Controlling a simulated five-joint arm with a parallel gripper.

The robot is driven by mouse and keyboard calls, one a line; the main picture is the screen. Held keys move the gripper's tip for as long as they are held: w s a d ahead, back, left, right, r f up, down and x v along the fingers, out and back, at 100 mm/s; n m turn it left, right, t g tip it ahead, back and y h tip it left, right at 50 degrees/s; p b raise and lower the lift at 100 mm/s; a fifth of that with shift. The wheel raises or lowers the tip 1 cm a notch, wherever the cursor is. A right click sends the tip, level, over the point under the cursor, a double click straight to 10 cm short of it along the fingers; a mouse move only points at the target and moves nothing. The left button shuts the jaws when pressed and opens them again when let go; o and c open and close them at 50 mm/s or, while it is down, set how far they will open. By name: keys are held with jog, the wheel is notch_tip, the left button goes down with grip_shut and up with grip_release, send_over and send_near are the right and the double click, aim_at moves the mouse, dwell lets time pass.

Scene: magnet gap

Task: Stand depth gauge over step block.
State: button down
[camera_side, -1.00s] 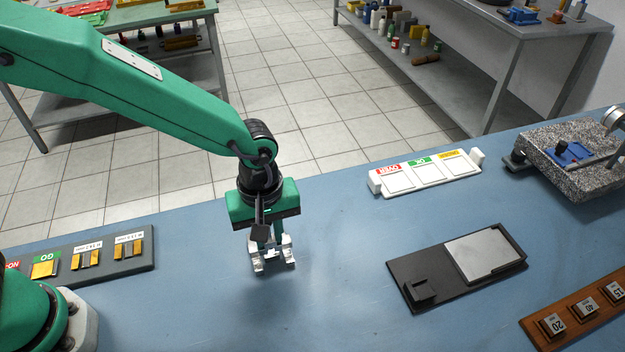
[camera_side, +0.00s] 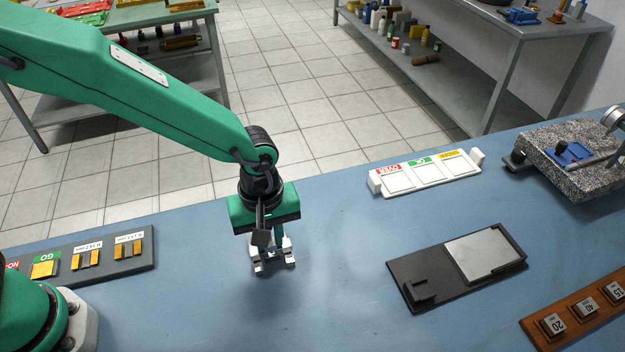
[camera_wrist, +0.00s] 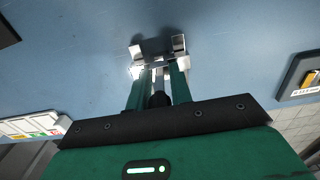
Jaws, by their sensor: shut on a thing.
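My gripper (camera_side: 270,243) points down over the left middle of the blue bench, its green fingers close together. It is shut on a small silver-white piece with two block-like feet (camera_side: 287,251), which looks like the depth gauge. In the wrist view the gauge (camera_wrist: 179,43) spans across beyond the fingertips (camera_wrist: 160,80), its feet to either side. It is low over the bench; I cannot tell whether it touches. I cannot make out a step block for certain; a flat grey plate (camera_side: 483,254) lies in a black fixture (camera_side: 425,272) to the right.
A white tray (camera_side: 429,186) with coloured labels stands behind. A granite block (camera_side: 575,160) is at the far right, a wooden rack (camera_side: 572,316) of numbered blocks at the front right. A grey labelled rack (camera_side: 104,262) lies left. The bench between gripper and fixture is clear.

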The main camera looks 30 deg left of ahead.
jog(key=shift+f, duration=0.2)
dwell(0.6)
jog(key=c, duration=1.2)
grip_release()
jog(key=shift+c, duration=0.2)
jog(key=c, duration=0.5)
jog(key=shift+o, duration=0.2)
jog(key=shift+r, duration=0.1)
jog(key=shift+r, duration=2.15)
jog(key=o, duration=0.6)
